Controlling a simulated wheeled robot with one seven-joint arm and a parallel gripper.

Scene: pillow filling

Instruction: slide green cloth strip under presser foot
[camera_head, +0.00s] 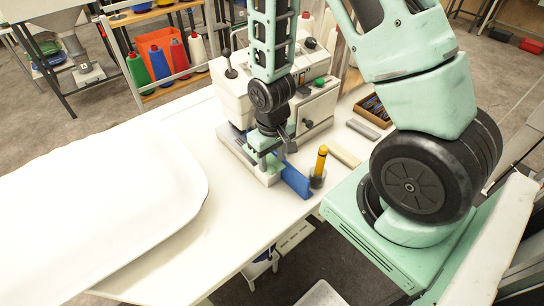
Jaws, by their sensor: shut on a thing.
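My gripper (277,158) points down beside the white sewing machine (236,98), at the front of its base. It is shut on a blue strip (294,181), which stands on edge and reaches toward the table's front edge. I see no green cloth strip; the strip at the gripper looks blue. The presser foot is hidden behind my wrist and gripper, so I cannot tell whether any of the strip lies under it.
A yellow-handled tool in a dark holder (319,168) stands close right of the strip. A pale block (343,154), a grey bar (363,129) and a wooden tray (375,108) lie farther right. A large white pillow (100,205) covers the table's left. Bare white tabletop (232,220) lies between.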

